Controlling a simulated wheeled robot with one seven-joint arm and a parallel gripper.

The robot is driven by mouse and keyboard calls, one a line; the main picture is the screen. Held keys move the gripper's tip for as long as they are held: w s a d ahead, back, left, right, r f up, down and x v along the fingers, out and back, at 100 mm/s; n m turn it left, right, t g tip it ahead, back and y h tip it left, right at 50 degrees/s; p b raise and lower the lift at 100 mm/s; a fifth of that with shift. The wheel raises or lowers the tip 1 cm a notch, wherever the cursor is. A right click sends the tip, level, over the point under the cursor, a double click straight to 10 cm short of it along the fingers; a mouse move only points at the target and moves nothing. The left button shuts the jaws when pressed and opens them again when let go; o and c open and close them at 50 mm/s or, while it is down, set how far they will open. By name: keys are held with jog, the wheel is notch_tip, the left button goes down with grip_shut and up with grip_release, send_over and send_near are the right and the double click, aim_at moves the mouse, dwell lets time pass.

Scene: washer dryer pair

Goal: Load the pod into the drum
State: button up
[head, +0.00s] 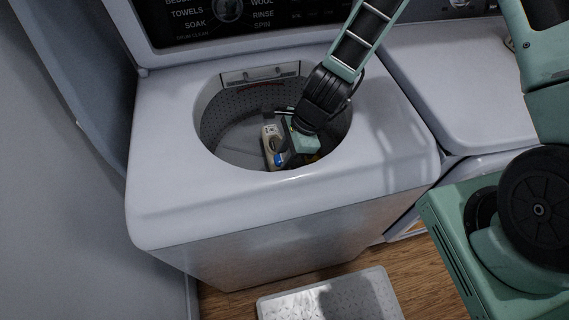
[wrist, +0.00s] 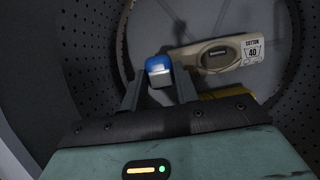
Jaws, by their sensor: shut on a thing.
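The blue and white pod (wrist: 158,70) is between the fingertips of my gripper (wrist: 159,82) in the wrist view. My gripper is shut on it. In the head view, the pod shows as a small blue spot (head: 279,158) inside the round opening of the washer. My arm reaches down into the grey perforated drum (head: 226,112), and the gripper (head: 284,157) is inside it. The drum's wall also shows around the gripper in the wrist view (wrist: 86,55). I cannot tell the exact gap between the pod and the drum floor.
A beige item (wrist: 188,55) with a "COTTON 40" label lies in the drum close to the pod. A yellow thing (wrist: 225,92) is partly hidden behind my gripper. The white washer top (head: 165,150) rings the opening. A second white machine (head: 440,80) stands at right.

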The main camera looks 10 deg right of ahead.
notch_tip(320, 180, down, 6)
jog(key=shift+r, duration=0.2)
jog(key=shift+f, duration=0.1)
dwell(0.3)
